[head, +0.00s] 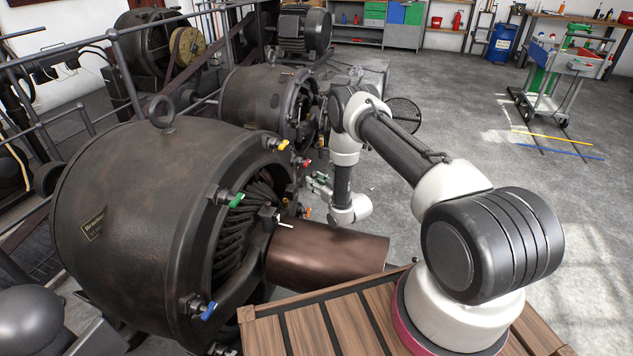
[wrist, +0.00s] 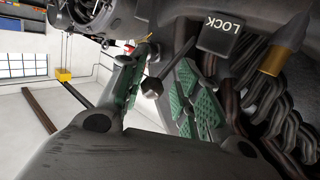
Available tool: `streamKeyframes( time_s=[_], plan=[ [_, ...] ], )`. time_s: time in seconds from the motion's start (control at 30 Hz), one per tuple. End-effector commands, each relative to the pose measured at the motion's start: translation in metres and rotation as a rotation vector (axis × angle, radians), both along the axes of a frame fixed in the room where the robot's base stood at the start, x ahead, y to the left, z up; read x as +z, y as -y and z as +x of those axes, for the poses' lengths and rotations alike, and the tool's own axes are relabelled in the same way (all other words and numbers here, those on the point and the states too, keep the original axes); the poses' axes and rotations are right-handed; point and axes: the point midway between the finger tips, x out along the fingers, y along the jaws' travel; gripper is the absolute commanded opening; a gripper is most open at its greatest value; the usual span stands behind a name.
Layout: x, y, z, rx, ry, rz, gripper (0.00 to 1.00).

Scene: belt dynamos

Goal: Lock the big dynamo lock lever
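The big dynamo (head: 130,215) is the large dark drum at the left of the head view. A black block marked LOCK (wrist: 220,35) shows at the top of the wrist view. Beside it a dark lever with a hexagonal end (wrist: 152,88) reaches into the space between my fingers. My gripper (wrist: 160,95) is open, with a green-padded finger on either side of that end; I cannot tell whether either touches it. In the head view my gripper (head: 320,184) is small, beside the dynamo's open right face. The lever's root is partly hidden.
Coloured handles, such as green (head: 236,200), blue (head: 208,311) and yellow (head: 283,145), stick out around the dynamo's rim. A brown cylinder (head: 330,258) projects from its face. Twisted cables (wrist: 275,110) and a brass-tipped rod (wrist: 283,45) lie right of my fingers. Open floor is to the right.

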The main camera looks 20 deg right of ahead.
Motion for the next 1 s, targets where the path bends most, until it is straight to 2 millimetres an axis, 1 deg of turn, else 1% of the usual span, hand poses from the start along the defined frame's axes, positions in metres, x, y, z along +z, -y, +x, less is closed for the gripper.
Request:
streamKeyframes(
  time_s=[0.17, 0.27, 0.37, 0.6, 0.7, 0.83, 1.0],
  plan=[
    [0.002, 0.002, 0.0, -0.003, 0.004, 0.001, 0.33],
    [0.004, 0.005, -0.008, -0.004, 0.004, 0.001, 0.33],
    [0.007, 0.011, -0.024, -0.005, 0.003, 0.002, 0.33],
    [0.014, 0.027, -0.076, -0.003, 0.0, 0.001, 0.33],
    [0.018, 0.032, -0.092, -0.003, 0.001, 0.001, 0.33],
    [0.02, 0.036, -0.106, -0.001, 0.001, 0.001, 0.33],
    [0.021, 0.038, -0.112, -0.001, 0.002, 0.0, 0.33]
  ],
)
